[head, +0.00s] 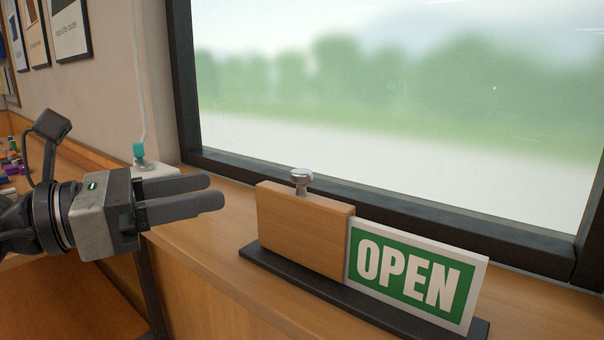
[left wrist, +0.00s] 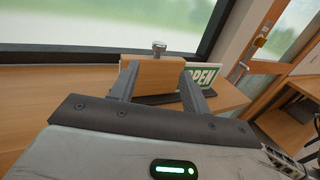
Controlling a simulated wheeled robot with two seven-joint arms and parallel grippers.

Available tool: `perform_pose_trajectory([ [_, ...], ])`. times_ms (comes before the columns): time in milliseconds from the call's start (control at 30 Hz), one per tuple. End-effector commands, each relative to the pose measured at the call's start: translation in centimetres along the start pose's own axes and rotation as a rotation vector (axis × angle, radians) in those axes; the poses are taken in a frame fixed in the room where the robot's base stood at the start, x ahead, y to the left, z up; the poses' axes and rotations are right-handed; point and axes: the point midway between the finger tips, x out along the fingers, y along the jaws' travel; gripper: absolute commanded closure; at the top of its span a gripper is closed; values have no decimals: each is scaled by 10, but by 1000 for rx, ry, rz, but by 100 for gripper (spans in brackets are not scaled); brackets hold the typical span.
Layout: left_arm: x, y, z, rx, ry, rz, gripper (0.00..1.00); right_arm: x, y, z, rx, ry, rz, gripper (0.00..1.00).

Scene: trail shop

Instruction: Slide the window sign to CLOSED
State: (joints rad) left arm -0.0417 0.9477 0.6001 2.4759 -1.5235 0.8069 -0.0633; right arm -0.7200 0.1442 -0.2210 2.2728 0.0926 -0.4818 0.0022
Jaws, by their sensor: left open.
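The window sign stands on the wooden sill. Its green and white OPEN panel (head: 414,275) shows on the right. A wooden slider block (head: 303,230) with a metal knob (head: 301,179) on top covers the left part, over a dark base rail (head: 290,277). Any lettering behind the block is hidden. My left gripper (head: 217,191) is open and empty, left of the block and apart from it, fingers pointing right toward it. In the left wrist view the knob (left wrist: 158,47) and block (left wrist: 158,74) show beyond and between the two fingers. The right gripper is not in view.
The window (head: 400,100) with its dark frame rises behind the sign. The wooden sill (head: 190,240) is clear left of the sign. A small teal-topped item (head: 140,155) with a cord is by the wall. Colourful small items lie at the far left. A door shows in the left wrist view.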

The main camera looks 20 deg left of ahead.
Motion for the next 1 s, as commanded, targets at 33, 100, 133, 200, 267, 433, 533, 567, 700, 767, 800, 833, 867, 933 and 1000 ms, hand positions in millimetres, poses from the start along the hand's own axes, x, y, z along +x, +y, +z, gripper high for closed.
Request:
perform_pose_trajectory([
  [33,8,-1,3,1,3,-3,53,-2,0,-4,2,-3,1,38],
  [100,17,0,4,-1,0,-2,53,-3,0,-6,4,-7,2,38],
  [133,21,0,4,-2,0,-2,53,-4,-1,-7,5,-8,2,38],
  [200,31,0,4,0,0,-2,53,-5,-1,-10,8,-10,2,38],
  [267,38,0,5,-4,-3,-2,53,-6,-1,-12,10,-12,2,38],
  [433,61,0,5,-2,-3,-3,53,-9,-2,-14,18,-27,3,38],
  [533,76,0,6,-7,-6,-2,53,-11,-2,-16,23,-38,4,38],
  [567,80,0,6,-6,-6,-2,53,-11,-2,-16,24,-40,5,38],
  [700,104,0,5,-6,-6,-2,53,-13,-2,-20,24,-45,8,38],
  [767,113,-1,4,-5,-4,-3,53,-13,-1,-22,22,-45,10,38],
  [800,119,0,4,-5,-4,-2,53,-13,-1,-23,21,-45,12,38],
  [833,123,0,4,-6,-5,-2,53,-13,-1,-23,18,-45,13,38],
  [867,126,0,3,-6,-4,-1,53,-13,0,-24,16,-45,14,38],
  [933,132,0,2,-6,-3,-2,53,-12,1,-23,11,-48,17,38],
  [1000,136,0,1,-4,-2,0,53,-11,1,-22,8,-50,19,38],
])
